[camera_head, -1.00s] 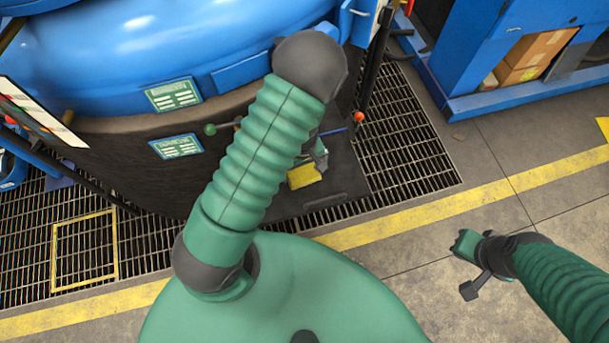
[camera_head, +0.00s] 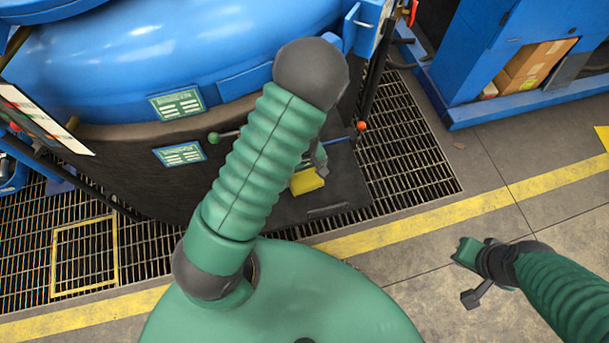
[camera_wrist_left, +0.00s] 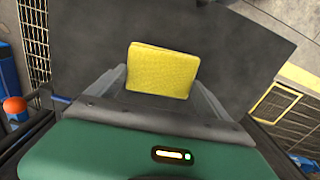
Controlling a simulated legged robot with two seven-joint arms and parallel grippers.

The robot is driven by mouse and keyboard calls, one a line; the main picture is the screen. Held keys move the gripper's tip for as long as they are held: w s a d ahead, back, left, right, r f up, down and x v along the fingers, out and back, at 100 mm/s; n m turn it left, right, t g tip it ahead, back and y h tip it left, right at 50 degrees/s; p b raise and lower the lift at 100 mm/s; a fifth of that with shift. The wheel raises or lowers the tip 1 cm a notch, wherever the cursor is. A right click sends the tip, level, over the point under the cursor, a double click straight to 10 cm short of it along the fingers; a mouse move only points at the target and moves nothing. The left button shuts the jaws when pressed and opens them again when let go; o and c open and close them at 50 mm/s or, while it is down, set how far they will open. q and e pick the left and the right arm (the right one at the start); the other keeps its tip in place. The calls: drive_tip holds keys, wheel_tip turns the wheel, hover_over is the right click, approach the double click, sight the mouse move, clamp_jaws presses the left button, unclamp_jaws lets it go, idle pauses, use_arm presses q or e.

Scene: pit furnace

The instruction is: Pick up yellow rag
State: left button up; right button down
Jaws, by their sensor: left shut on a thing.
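The yellow rag (camera_head: 307,181) shows just right of my left arm in the head view, over a dark flat plate (camera_head: 340,190) at the foot of the furnace. In the left wrist view the rag (camera_wrist_left: 160,70) stands up between the two fingers of my left gripper (camera_wrist_left: 160,88), which is shut on it. In the head view my left gripper (camera_head: 319,160) is partly hidden behind my arm. I cannot tell whether the rag still touches the plate. My right gripper (camera_head: 468,275) is over the floor at the right, and its jaw opening is unclear.
The blue and black furnace (camera_head: 170,60) fills the upper left, with a green-knobbed lever (camera_head: 214,138) and an orange-red knob (camera_head: 362,126) nearby. Metal grating (camera_head: 410,150) surrounds its base. A blue cabinet (camera_head: 470,60) with cardboard boxes stands at upper right. The floor at right is clear.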

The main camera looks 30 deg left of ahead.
use_arm(q)
drive_tip(key=shift+r, duration=0.9)
drive_tip(key=s+a, duration=0.1)
drive_tip(key=s, duration=0.2)
drive_tip(key=s+a+b, duration=0.1)
drive_tip(key=s, duration=0.2)
drive_tip(key=s+a+b, duration=0.1)
drive_tip(key=s, duration=0.3)
drive_tip(key=shift+r, duration=0.2)
drive_tip(key=s+p, duration=0.1)
drive_tip(key=p, duration=0.1)
drive_tip(key=s+a+r+p, duration=0.1)
drive_tip(key=s+p, duration=0.1)
drive_tip(key=p, duration=0.1)
drive_tip(key=s+p, duration=0.2)
drive_tip(key=shift+a+r, duration=0.25)
drive_tip(key=shift+r, duration=0.1)
drive_tip(key=shift+s+f+p, duration=0.2)
drive_tip(key=shift+p, duration=0.55)
drive_tip(key=shift+f, duration=0.15)
